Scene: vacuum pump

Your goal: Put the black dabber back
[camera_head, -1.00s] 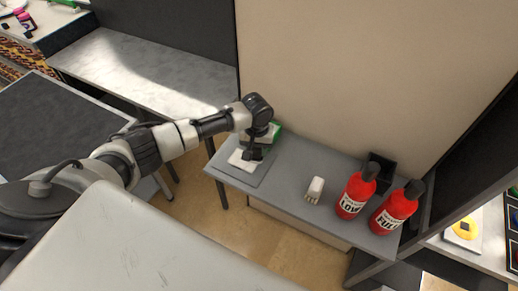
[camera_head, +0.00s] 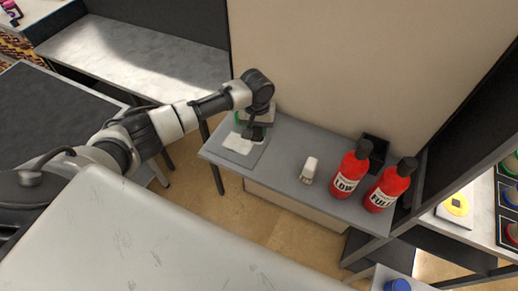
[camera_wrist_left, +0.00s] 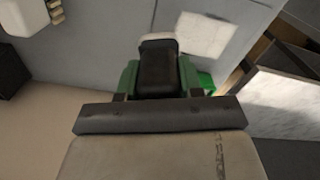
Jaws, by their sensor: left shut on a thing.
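My left gripper (camera_wrist_left: 158,85) is shut on a black block-shaped thing with a pale tip (camera_wrist_left: 158,62), which looks like the black dabber. Green parts flank it in the left wrist view. In the head view my left gripper (camera_head: 256,130) hangs over the far left end of the grey table, just above or beside a white flat pad (camera_head: 238,144). The held thing is mostly hidden there, and I cannot tell whether it touches the table. My right gripper is not in view.
A white block with a ridged end (camera_head: 309,170) lies mid-table. Red bottles labelled LOW (camera_head: 349,172) and FULL (camera_head: 388,187) stand at the right, with a black box (camera_head: 374,150) behind. A beige wall rises behind the grey table (camera_head: 280,175). The table's middle front is clear.

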